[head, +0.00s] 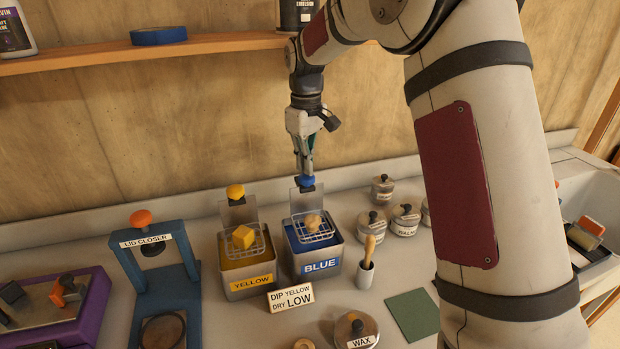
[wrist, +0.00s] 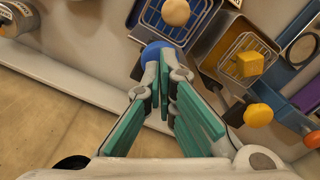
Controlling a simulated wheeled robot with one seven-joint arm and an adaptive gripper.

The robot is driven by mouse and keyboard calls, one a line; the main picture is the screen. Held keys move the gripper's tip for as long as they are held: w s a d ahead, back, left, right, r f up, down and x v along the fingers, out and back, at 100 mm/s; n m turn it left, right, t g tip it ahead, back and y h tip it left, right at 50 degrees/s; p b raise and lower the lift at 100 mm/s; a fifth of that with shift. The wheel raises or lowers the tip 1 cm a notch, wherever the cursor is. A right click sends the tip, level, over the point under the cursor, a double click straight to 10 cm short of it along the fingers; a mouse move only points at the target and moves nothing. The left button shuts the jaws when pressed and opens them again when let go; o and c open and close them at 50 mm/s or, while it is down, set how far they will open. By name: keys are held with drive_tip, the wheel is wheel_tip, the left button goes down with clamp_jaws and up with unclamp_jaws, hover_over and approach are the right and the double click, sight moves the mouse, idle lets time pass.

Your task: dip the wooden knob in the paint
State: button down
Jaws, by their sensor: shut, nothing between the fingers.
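The round wooden knob (head: 314,222) sits in the wire basket of the blue paint tin (head: 302,258), around rim height; its visible top is bare wood. It also shows in the wrist view (wrist: 176,11). A blue handle (head: 306,183) tops the plate behind this basket. My gripper (head: 306,170) is shut and empty, pointing down with its fingertips right at the blue handle; contact is unclear. The yellow tin (head: 236,284) stands to the left, with a yellow cube (head: 243,237) in its basket and a yellow-orange handle (head: 235,191) behind.
A blue lid closer (head: 165,270) stands left. A brush pot (head: 365,275), small lidded tins (head: 404,219) and a wax tin (head: 356,330) stand right. A shelf (head: 230,44) runs along the wall above.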

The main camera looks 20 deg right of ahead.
drive_tip(key=shift+f+b, duration=0.55)
drive_tip(key=shift+f, duration=4.15)
drive_tip(key=shift+r, duration=0.15)
drive_tip(key=shift+r+p, duration=0.3)
drive_tip(key=shift+r, duration=4.75)
wheel_tip(320, 180, up, 5)
hover_over(307, 193)
drive_tip(key=shift+w, duration=0.15)
